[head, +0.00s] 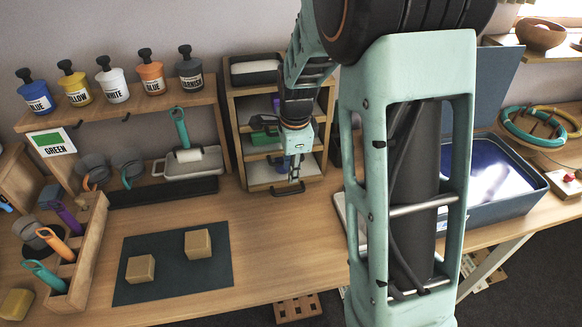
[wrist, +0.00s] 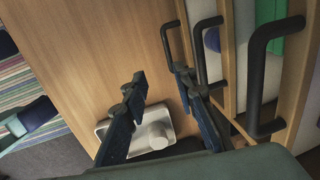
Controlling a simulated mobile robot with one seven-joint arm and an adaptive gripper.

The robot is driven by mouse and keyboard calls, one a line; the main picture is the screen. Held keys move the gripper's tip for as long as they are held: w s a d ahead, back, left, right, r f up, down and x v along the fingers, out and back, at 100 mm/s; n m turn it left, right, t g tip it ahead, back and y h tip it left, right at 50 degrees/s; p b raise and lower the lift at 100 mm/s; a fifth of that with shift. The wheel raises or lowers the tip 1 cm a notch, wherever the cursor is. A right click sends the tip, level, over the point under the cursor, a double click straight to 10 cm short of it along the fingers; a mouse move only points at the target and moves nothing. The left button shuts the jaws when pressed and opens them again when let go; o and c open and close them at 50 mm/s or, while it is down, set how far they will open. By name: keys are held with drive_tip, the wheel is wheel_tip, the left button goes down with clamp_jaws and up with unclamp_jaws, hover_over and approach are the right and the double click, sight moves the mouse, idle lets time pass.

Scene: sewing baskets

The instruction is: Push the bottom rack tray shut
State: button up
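The bottom rack tray (head: 262,175), white inside, sticks out from the front of the wooden rack (head: 231,110). Its dark handle (head: 287,191) is at its front edge. My gripper (head: 293,172) points down over the front part of this tray in the head view; contact cannot be told there. In the wrist view my gripper (wrist: 160,78) is open, its two dark fingers apart with nothing seen between them. The dark handle nearest the tabletop (wrist: 166,42) is just beyond the right fingertip. Part of the tray is hidden by my arm and gripper.
Other rack handles (wrist: 204,50) (wrist: 257,75) stand to the right in the wrist view. A white roller tray (head: 190,168) is left of the rack. A dark mat (head: 165,270) holds two tan blocks. Wooden tabletop (head: 270,245) in front of the rack is clear.

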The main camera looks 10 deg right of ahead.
idle(0.3)
wheel_tip(320, 180, up, 12)
drive_tip(key=s, duration=0.2)
idle(0.3)
drive_tip(key=shift+f, duration=0.1)
